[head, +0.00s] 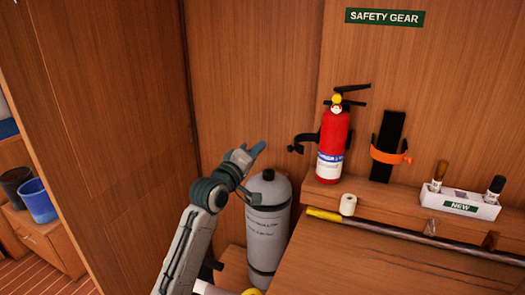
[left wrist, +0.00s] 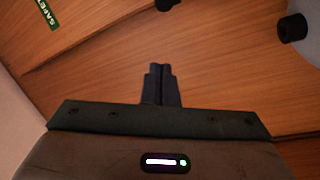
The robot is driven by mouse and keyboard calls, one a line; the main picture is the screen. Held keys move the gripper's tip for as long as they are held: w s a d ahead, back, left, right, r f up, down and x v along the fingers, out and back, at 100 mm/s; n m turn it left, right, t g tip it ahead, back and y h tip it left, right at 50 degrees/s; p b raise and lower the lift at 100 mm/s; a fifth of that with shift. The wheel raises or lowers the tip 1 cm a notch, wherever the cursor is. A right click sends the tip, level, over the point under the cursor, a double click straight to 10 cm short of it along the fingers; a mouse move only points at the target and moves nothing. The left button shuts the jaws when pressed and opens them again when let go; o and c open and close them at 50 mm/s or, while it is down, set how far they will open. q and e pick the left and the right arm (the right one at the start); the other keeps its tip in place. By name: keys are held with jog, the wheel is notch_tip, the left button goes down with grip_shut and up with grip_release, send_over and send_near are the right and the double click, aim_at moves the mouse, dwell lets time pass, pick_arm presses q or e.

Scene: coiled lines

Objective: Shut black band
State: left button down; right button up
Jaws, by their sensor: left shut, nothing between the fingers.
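A red fire extinguisher (head: 334,135) stands upright against the wooden wall. A black band (head: 306,137) sticks out to its left at mid-height, with a dark knob at its free end; it stands open, not across the front of the extinguisher. My left gripper (head: 260,147) is shut and empty, to the left of the band and apart from it, above the grey cylinder. Its closed fingers (left wrist: 160,72) also show in the left wrist view, with nothing between them. My right gripper is not in view.
An empty black bracket (head: 390,132) with an orange band (head: 390,155) is right of the extinguisher. A grey cylinder (head: 268,225) stands below my left gripper. A white roll (head: 348,204), a long pole (head: 400,233) and a white box (head: 460,204) lie in front.

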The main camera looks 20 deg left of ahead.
pick_arm(q)
jog(key=p+x, duration=0.2)
jog(key=x, duration=0.6)
jog(key=s+d+f, duration=0.1)
jog(key=s+d+f+p, duration=0.1)
jog(key=d, duration=0.1)
jog(key=shift+s, duration=0.35)
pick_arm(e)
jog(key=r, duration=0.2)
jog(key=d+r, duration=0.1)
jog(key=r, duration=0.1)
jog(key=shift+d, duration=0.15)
pick_arm(q)
jog(key=shift+f, duration=0.1)
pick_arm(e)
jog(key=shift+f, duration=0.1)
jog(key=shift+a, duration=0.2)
